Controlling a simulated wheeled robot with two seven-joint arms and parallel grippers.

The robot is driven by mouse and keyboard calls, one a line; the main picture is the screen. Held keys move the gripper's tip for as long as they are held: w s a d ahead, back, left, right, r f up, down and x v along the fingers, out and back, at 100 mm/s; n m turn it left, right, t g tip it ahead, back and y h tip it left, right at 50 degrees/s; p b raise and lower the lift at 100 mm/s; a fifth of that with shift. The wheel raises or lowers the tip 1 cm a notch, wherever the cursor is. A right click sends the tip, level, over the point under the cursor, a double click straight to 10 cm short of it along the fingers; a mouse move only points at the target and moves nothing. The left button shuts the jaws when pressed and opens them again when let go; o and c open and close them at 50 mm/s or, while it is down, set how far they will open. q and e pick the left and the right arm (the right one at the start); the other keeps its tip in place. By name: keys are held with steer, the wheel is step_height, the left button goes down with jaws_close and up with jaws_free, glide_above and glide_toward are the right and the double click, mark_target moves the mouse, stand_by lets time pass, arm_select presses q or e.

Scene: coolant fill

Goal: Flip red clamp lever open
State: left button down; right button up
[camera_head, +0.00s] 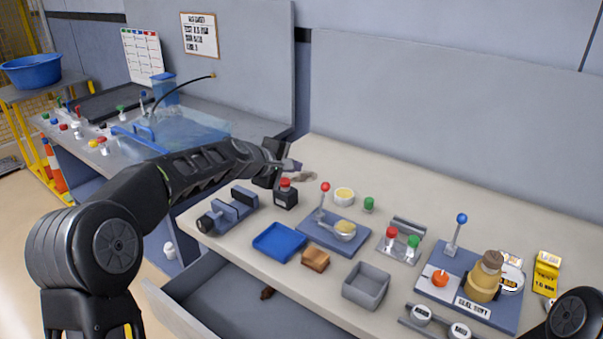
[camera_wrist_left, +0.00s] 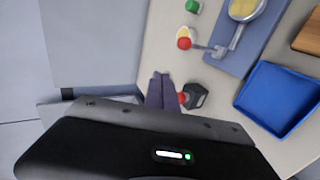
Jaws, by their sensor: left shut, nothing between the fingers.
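The red-knobbed clamp lever (camera_head: 325,188) stands upright on a blue base plate (camera_head: 312,236), beside a round fixture holding a yellow disc (camera_head: 345,228). In the left wrist view the red knob (camera_wrist_left: 184,43) is at the upper middle, its grey arm running right to the fixture. My left gripper (camera_head: 296,165) is above the back of the bench, left of and behind the lever, and apart from it. Its fingers (camera_wrist_left: 160,82) are together with nothing between them. They are close to a black block with a red button (camera_wrist_left: 192,97). My right gripper is out of view.
A blue tray (camera_head: 279,241), a brown block (camera_head: 315,259) and a grey bin (camera_head: 366,286) lie in front of the clamp. A dark vise-like fixture (camera_head: 228,210) is at the left. A second blue plate has a blue-knobbed lever (camera_head: 461,219). A drawer (camera_head: 240,300) stands open below.

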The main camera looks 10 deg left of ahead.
arm_select(q)
steer(key=s+a+r, duration=0.1)
steer(key=s+r, duration=0.3)
steer(key=r, duration=0.1)
steer(key=shift+s+r, duration=0.25)
steer(key=shift+r, duration=0.05)
steer(key=shift+r, duration=0.1)
